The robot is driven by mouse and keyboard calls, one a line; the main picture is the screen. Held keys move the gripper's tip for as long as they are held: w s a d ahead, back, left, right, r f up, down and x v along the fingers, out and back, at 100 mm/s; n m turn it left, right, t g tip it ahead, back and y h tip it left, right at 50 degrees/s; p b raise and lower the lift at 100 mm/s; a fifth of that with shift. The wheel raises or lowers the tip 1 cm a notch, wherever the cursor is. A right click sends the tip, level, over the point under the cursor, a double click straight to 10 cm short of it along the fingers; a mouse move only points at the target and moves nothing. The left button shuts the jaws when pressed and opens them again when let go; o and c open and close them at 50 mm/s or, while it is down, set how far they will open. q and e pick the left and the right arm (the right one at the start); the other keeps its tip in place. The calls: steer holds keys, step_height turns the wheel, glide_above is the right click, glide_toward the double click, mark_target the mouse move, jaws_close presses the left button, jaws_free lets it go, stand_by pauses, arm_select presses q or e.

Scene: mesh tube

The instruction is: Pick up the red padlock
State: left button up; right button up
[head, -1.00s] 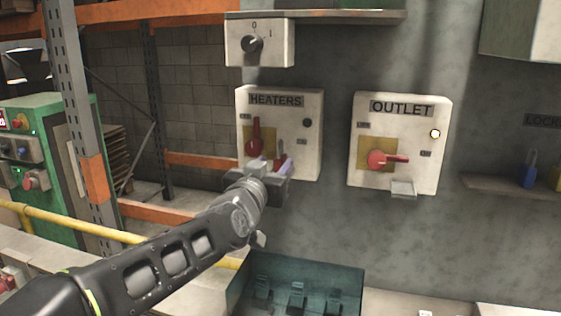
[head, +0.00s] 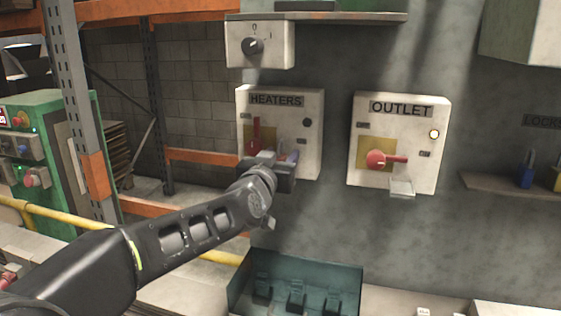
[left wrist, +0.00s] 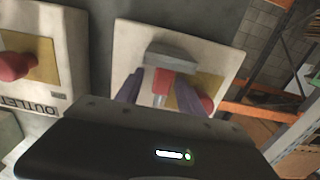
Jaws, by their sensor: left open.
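The red padlock (left wrist: 161,84) shows in the left wrist view as a small red block beside a grey ledge on the HEATERS panel (head: 311,152). My left gripper (head: 278,158) is open in front of the lower part of that panel. In the left wrist view its two purple fingers (left wrist: 160,91) stand on either side of the red padlock; I cannot tell whether they touch it. In the head view the gripper hides the padlock. My right gripper is not in view.
The panel's red handle (head: 256,134) stands upright, close to the gripper. The OUTLET panel (head: 437,170) with a red handle (head: 379,159) is to the right. A teal bin (head: 343,281) sits below. A shelf (head: 492,184) with a blue padlock (head: 526,170) is at far right.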

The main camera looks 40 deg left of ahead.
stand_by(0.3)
arm_select(q)
jaws_close()
stand_by(0.4)
